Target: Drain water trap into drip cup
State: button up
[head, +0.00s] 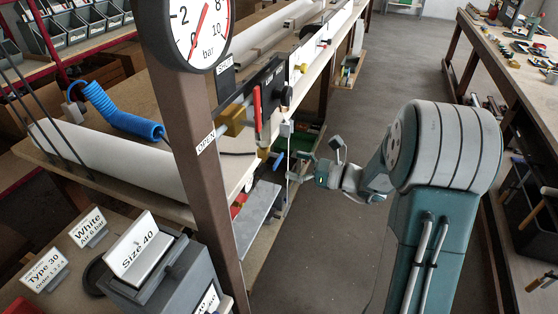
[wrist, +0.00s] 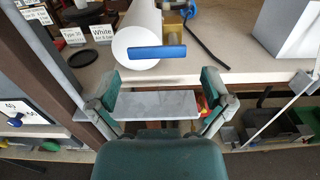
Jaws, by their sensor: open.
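My gripper (head: 312,165) reaches in from the right beside the bench edge. In the wrist view my gripper (wrist: 160,80) is open, with nothing between its two green-padded fingers. A blue bar handle (wrist: 157,52) lies crosswise just beyond the fingertips, apart from them in the picture. It seems to join a brass-coloured fitting (wrist: 174,16) behind it. The blue handle (head: 278,160) also shows in the head view, left of my gripper. I cannot tell the water trap's bowl or a drip cup for certain in either view.
A brown post (head: 190,130) with a pressure gauge (head: 187,30) stands left of my arm. A red lever (head: 257,108) hangs above the bench edge. A white roll (wrist: 138,40) lies behind. The aisle floor (head: 340,245) is clear.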

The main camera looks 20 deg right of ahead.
aim_at(278, 159)
jog(key=x, duration=0.4)
jog(key=shift+a, duration=0.4)
jog(key=shift+d, duration=0.1)
jog(key=c, duration=0.8)
